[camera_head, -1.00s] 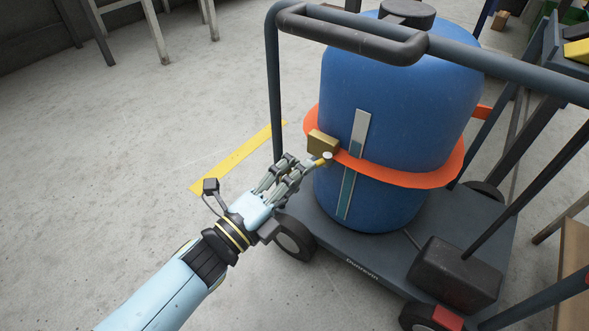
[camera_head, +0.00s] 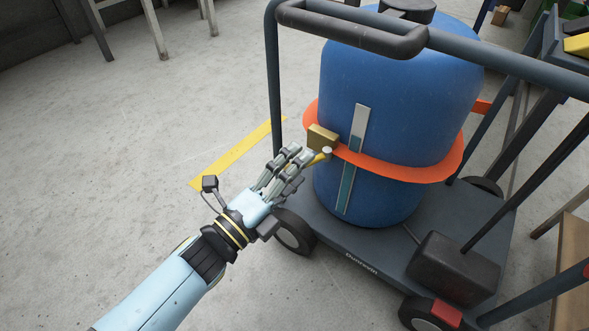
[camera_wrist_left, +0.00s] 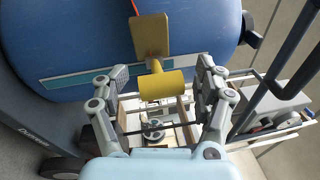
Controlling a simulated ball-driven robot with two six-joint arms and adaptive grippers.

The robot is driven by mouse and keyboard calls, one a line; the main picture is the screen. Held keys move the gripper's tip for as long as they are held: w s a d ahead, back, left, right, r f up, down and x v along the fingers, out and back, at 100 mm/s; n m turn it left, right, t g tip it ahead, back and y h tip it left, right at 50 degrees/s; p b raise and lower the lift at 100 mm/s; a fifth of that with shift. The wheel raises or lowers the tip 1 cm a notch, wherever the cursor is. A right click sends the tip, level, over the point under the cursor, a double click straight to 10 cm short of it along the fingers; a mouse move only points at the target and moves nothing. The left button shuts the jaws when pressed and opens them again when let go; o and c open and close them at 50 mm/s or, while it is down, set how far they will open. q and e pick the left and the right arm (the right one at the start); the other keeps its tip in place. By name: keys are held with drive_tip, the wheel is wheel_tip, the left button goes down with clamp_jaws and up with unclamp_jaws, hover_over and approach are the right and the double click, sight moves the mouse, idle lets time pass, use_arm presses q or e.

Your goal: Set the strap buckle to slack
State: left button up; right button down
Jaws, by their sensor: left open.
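An orange strap (camera_head: 400,171) runs around a blue drum (camera_head: 400,90). Its brass buckle (camera_head: 322,138) sits on the drum's left side, and it also shows in the left wrist view (camera_wrist_left: 150,36). A yellow lever handle (camera_wrist_left: 161,85) with a thick, rounded grip sticks out from the buckle. My left gripper (camera_head: 302,159) is open beside the lever. In the left wrist view its fingers (camera_wrist_left: 163,68) stand on either side of the lever handle, with visible gaps, holding nothing. My right gripper is not in view.
The drum stands on a dark wheeled cart (camera_head: 350,250) with a tubular push handle (camera_head: 350,33) close above. A grey and teal level strip (camera_head: 354,150) is on the drum's front. A dark block (camera_head: 455,270) sits on the cart. The floor to the left is clear around a yellow stripe (camera_head: 235,157).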

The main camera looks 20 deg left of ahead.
use_arm(q)
drive_tip(key=v, duration=1.2)
